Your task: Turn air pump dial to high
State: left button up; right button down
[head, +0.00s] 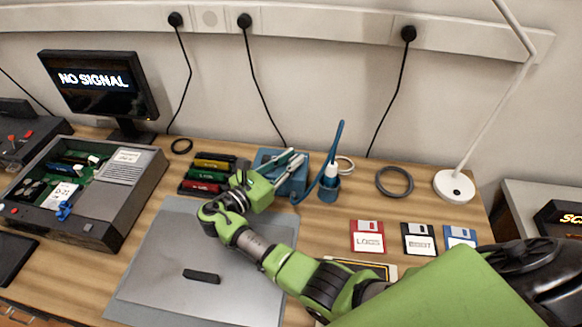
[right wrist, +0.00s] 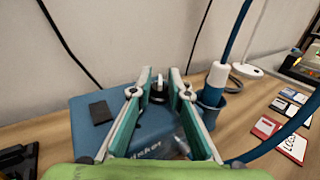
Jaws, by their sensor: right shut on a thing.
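The air pump is a blue box (head: 297,182) at the back middle of the table, partly hidden behind my right gripper in the head view. The blue box (right wrist: 88,133) fills the middle of the right wrist view. My right gripper (head: 290,158) reaches over it from the front. In the right wrist view its two fingers (right wrist: 159,82) stand on either side of a small dark and light dial (right wrist: 159,88) and are shut on it. Which setting the dial points to cannot be read. My left gripper is not in view.
A blue soldering iron in a holder (head: 329,190) stands just right of the pump, its cable close by. Coloured cartridges (head: 207,175) lie to the left. Several floppy disks (head: 367,237), a lamp base (head: 454,187) and an open console (head: 85,195) surround a grey mat (head: 150,270).

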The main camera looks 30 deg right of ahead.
aim_at(291, 159)
jog(key=shift+m+g+h+b, duration=0.3)
jog(key=shift+m+g+b, duration=0.4)
jog(key=shift+g, duration=0.4)
jog(key=c, duration=1.9)
grip_release()
notch_tip(291, 159, up, 10)
